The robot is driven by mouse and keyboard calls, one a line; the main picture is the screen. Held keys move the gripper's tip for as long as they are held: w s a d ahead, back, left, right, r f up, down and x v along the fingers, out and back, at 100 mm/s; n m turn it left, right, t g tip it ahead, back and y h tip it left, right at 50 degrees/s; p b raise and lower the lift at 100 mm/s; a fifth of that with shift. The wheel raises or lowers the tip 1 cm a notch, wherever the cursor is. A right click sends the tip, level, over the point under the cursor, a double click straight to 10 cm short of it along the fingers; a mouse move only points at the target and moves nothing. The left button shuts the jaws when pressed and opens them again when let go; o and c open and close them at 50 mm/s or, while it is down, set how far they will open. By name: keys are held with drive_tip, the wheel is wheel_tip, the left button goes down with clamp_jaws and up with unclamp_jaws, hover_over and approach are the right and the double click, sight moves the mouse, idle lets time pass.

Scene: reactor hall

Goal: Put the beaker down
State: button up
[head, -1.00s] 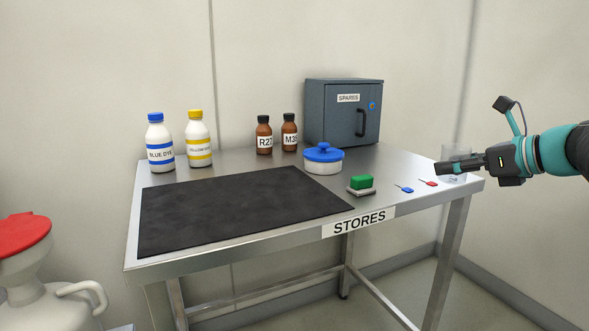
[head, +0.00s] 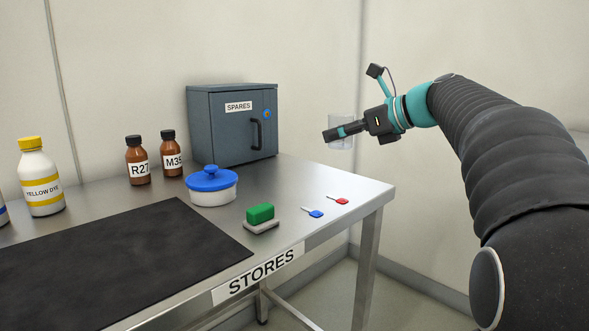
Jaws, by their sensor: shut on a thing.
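A clear glass beaker (head: 342,123) shows in the head view at the right, beyond and partly behind my gripper's fingers. My gripper (head: 337,132) is shut on the beaker and holds it upright. The beaker appears in the air at the right rear of the steel table (head: 345,192); its exact height over the tabletop is hard to tell. The fingers hide part of the beaker's lower half.
A grey SPARES cabinet (head: 216,133) stands at the back. A blue-lidded pot (head: 211,194), a green block on a pale base (head: 260,214), blue (head: 315,213) and red (head: 341,200) keys, brown bottles (head: 137,162), a dye bottle (head: 42,180) and a black mat (head: 95,262) occupy the table. Its right rear is bare.

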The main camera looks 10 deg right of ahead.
drive_tip(key=b, duration=0.1)
hover_over(315, 178)
drive_tip(key=f, duration=0.5)
drive_tip(key=shift+a+f, duration=0.2)
drive_tip(key=shift+f, duration=0.2)
drive_tip(key=shift+f+b, duration=0.8)
drive_tip(key=shift+f, duration=1.15)
drive_tip(key=shift+f, duration=0.15)
drive_tip(key=o, duration=1.2)
drive_tip(key=shift+c, duration=0.2)
drive_tip(key=shift+d+r, duration=0.15)
drive_tip(key=shift+r, duration=0.1)
drive_tip(key=p+v, duration=0.1)
drive_tip(key=v, duration=1)
drive_tip(key=shift+s+d+r+p, duration=0.1)
drive_tip(key=shift+s+d+p, duration=0.15)
drive_tip(key=shift+p, duration=0.15)
